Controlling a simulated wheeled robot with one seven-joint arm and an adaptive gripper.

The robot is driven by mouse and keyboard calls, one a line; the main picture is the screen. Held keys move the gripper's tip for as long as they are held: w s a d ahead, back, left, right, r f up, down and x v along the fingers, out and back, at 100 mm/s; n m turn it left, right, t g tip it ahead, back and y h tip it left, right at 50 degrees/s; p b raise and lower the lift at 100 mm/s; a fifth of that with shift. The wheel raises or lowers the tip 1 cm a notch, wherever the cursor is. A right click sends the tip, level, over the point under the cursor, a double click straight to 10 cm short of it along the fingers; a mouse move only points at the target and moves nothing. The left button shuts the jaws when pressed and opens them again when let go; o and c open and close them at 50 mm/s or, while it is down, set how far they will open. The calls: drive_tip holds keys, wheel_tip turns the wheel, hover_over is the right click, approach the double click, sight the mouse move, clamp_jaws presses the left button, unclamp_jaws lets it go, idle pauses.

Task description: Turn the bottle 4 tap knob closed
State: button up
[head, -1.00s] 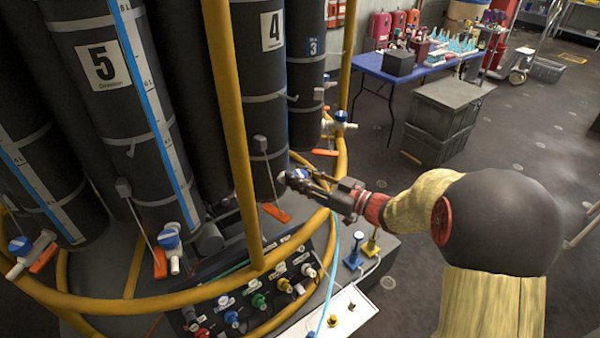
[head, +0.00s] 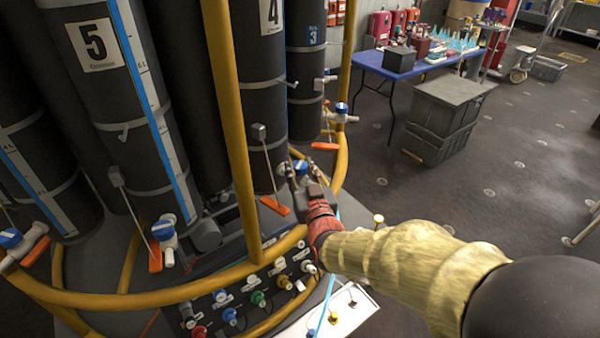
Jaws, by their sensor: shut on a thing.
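Bottle 4 (head: 262,105) is a tall dark cylinder with a white "4" label at the top edge of the head view. Its blue tap knob (head: 300,166) sits low at its right side and is mostly hidden by my gripper. My gripper (head: 288,172) is at the knob, with its fingers shut on it. The exact grip and the knob's angle are too small to tell.
A yellow rail (head: 238,120) stands left of bottle 4 and joins a curved yellow ring (head: 150,297). Bottle 5 (head: 100,85) and bottle 3 (head: 305,65) flank it. A panel of coloured valves (head: 258,298) lies below. A blue table (head: 370,65) and grey crates (head: 440,118) stand at right.

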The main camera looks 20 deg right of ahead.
drive_tip(key=shift+a+m+g+h+p, duration=0.15)
drive_tip(key=shift+m+g+h, duration=0.2)
drive_tip(key=shift+m+h, duration=0.85)
drive_tip(key=shift+d+m+g+h+p, duration=0.15)
drive_tip(key=shift+m+g+h, duration=0.4)
drive_tip(key=shift+h, duration=1.15)
drive_tip(key=shift+r+m+h, duration=0.15)
drive_tip(key=shift+m+h, duration=0.15)
drive_tip(key=shift+m, duration=0.05)
drive_tip(key=o, duration=1.2)
drive_tip(key=v, duration=1.2)
drive_tip(key=shift+f, duration=0.25)
